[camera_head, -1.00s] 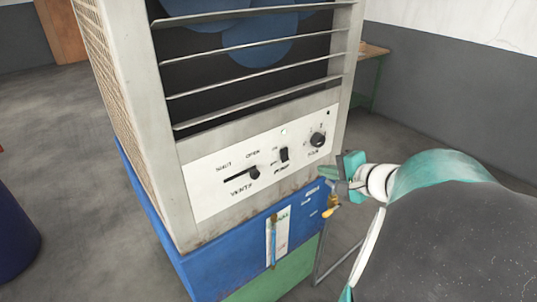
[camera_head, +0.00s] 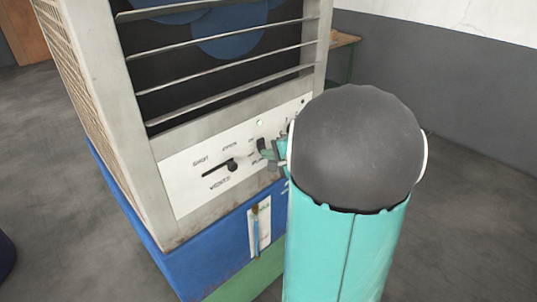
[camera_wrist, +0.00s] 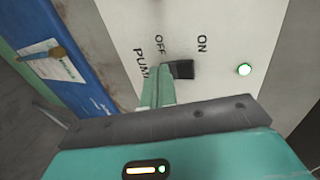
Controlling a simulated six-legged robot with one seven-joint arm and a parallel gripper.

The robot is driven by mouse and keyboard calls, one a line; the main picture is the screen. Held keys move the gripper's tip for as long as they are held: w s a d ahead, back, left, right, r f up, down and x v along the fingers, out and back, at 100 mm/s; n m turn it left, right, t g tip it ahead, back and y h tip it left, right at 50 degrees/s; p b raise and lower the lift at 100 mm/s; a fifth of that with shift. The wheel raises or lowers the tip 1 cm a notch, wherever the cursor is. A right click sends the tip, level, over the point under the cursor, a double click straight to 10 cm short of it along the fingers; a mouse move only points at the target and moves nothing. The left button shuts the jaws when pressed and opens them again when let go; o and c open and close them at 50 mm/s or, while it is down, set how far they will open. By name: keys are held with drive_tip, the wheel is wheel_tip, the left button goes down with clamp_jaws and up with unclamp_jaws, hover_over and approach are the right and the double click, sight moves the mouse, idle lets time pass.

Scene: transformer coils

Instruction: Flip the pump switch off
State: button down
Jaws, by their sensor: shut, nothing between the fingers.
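The pump switch (camera_head: 261,144) is a small black switch on the white control panel (camera_head: 190,185) of the cooler. In the wrist view the black switch (camera_wrist: 181,69) sits between the printed words OFF and ON, with PUMP printed to its left. My gripper (camera_head: 266,153) is shut and empty, its tip at the switch. In the wrist view my gripper's closed teal fingers (camera_wrist: 160,85) overlap the switch's left edge, on the OFF side; I cannot tell whether they touch it.
The vent lever (camera_head: 231,165) is on the panel left of the switch. My arm hides most of the fan knob area at the panel's right. Metal louvres (camera_head: 230,95) run above the panel. A blue base with a label (camera_head: 252,240) is below. Floor is clear around.

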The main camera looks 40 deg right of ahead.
drive_tip(key=shift+w+f, duration=0.1)
idle(0.3)
drive_tip(key=shift+w+a+f+t, duration=0.1)
drive_tip(key=shift+f+t, duration=0.1)
drive_tip(key=shift+t, duration=0.1)
drive_tip(key=shift+w, duration=0.1)
drive_tip(key=shift+r, duration=0.1)
drive_tip(key=shift+r, duration=0.8)
